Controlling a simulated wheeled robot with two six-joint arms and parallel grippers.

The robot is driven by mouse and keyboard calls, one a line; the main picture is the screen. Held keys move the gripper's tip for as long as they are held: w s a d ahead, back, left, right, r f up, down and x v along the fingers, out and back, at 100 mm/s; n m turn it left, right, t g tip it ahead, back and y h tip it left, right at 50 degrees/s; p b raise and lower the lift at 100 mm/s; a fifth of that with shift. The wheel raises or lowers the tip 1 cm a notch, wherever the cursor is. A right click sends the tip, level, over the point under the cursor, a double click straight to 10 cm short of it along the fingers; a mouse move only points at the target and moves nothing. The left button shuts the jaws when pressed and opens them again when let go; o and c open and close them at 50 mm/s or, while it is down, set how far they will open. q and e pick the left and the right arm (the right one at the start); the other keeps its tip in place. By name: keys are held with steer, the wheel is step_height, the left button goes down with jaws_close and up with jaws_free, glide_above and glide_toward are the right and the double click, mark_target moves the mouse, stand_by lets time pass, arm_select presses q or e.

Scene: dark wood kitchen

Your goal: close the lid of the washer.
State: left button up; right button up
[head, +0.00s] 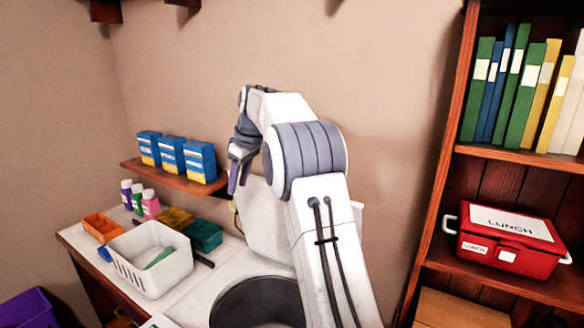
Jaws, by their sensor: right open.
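The white washer stands at the bottom middle, with its dark round drum opening (258,304) uncovered. Its white lid (264,222) is raised upright at the back, near the wall, and my right arm hides much of it. My right gripper (237,186) is open and empty, pointing down by the upper left edge of the lid. I cannot tell whether it touches the lid. My left gripper is not in view.
A white basket (150,262) and small orange (102,228) and green (204,236) bins sit on the counter at left. Blue boxes (172,154) stand on a small wall shelf (172,180) close to the gripper. A bookcase (436,200) with a red lunch box (508,246) stands at right.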

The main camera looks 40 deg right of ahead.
steer(key=s+d+r+t+h+p, duration=0.1)
steer(key=d, duration=1)
steer(key=s+d+r+p, duration=0.1)
steer(key=d+r, duration=0.1)
steer(key=d, duration=0.8)
steer(key=p+x, duration=0.1)
steer(key=x, duration=0.4)
steer(key=p+x, duration=0.1)
steer(key=x, duration=0.4)
steer(key=shift+w+d, duration=0.2)
steer(key=shift+w, duration=0.05)
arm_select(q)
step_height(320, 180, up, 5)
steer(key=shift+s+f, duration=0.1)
arm_select(e)
steer(key=shift+r, duration=0.1)
jaws_close()
